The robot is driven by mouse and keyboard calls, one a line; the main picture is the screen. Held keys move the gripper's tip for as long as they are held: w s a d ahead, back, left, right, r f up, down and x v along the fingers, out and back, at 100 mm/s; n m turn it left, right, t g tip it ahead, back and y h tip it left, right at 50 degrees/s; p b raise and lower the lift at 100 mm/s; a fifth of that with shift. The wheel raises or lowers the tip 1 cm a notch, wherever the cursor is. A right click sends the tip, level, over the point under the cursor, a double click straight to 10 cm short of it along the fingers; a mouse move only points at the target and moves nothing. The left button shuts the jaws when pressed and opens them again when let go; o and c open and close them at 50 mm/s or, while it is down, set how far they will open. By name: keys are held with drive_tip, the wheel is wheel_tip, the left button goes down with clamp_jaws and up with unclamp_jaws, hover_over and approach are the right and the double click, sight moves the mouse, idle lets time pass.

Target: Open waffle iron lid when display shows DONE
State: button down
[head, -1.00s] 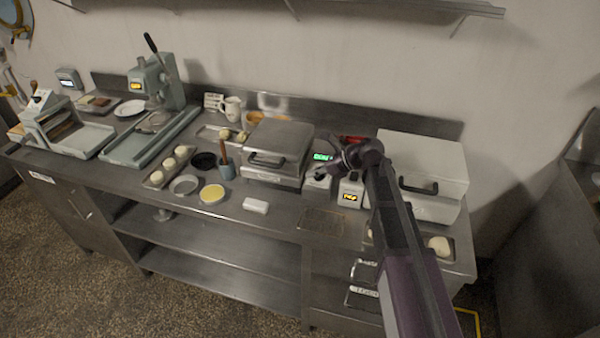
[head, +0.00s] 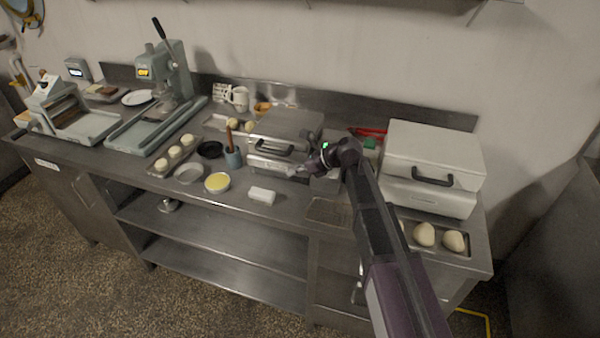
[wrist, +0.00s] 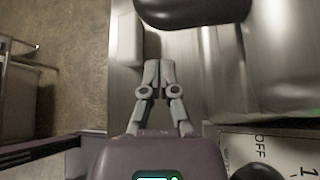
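The left waffle iron (head: 287,127) is a grey steel box on the counter, its lid down, with a black handle (head: 272,148) at the front. The handle also shows large at the top of the wrist view (wrist: 192,12). My gripper (head: 292,170) is in front of this iron, below and right of the handle. In the wrist view my gripper's fingertips (wrist: 158,72) are together, with nothing between them and apart from the handle. A second, paler waffle iron (head: 435,150) at the right is also shut. No display reading DONE is legible now; my arm covers the area between the irons.
A white block (head: 262,195) lies on the counter in front of the left iron. A panel marked OFF (wrist: 275,150) is beside my gripper. Dough balls (head: 424,234) lie at the front right.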

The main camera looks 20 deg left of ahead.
drive_tip(key=shift+w+a+r+p, duration=0.1)
drive_tip(key=shift+a+r+p, duration=0.05)
drive_tip(key=shift+r+p, duration=0.4)
drive_tip(key=shift+w+a+r+p, duration=0.1)
drive_tip(key=shift+w+r+p, duration=0.05)
drive_tip(key=shift+r+p, duration=0.45)
drive_tip(key=shift+w+a+r+p, duration=0.15)
drive_tip(key=shift+r+p, duration=0.25)
drive_tip(key=shift+r, duration=0.3)
drive_tip(key=shift+s+a+r, duration=0.1)
drive_tip(key=shift+r, duration=0.05)
